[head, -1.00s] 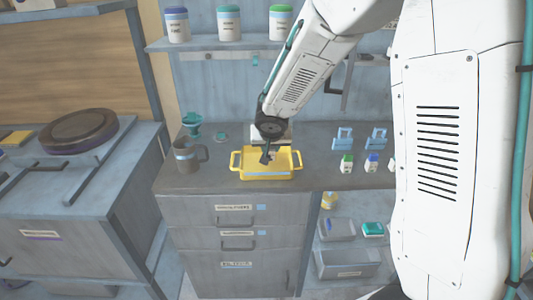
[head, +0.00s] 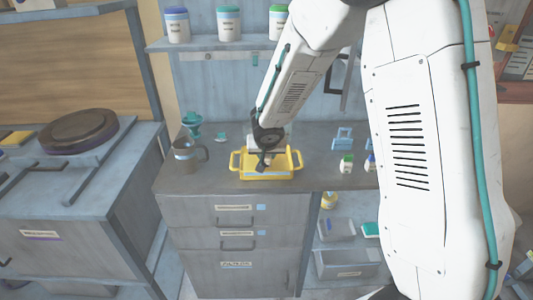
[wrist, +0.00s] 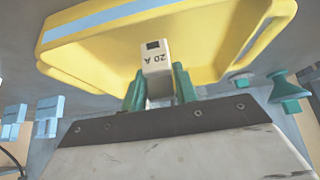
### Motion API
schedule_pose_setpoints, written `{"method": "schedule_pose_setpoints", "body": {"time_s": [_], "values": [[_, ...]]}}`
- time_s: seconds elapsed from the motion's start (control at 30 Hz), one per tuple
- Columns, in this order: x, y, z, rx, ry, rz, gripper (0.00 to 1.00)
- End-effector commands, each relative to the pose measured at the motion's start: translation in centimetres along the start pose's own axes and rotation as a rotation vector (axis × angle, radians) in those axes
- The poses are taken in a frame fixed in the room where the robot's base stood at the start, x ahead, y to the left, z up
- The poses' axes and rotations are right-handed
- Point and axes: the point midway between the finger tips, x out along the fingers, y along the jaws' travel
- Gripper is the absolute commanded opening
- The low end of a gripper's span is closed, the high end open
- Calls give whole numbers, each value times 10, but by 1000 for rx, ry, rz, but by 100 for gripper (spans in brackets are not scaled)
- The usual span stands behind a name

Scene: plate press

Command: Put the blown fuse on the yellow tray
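The blown fuse (wrist: 156,56) is a pale block marked "20 A" with a dark window, seen in the wrist view. My gripper (wrist: 158,78) has its teal fingers on either side of it and is shut on it. The yellow tray (head: 268,177) stands on the counter with a handle at each end. In the wrist view the tray (wrist: 90,42) spreads behind and around the fuse. In the head view my gripper (head: 262,164) points down over the tray's inside. I cannot tell whether the fuse touches the tray floor.
A grey mug (head: 186,158) and a teal funnel-like item (head: 192,122) stand left of the tray. To the right are a light-blue holder (head: 342,138), a green-marked fuse-like block (head: 346,165) and a blue-marked one (head: 370,163). A shelf with jars (head: 228,23) hangs above.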

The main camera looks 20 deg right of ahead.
Motion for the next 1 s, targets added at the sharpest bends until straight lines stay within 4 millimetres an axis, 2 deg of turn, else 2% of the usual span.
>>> {"method": "schedule_pose_setpoints", "body": {"time_s": [0.03,0.07,0.47,1.0], "values": [[0,0,0,0,0,0,43],[0,0,0,0,0,0,48],[-5,0,-3,1,1,-1,48],[-106,0,-3,1,3,-1,48]]}}
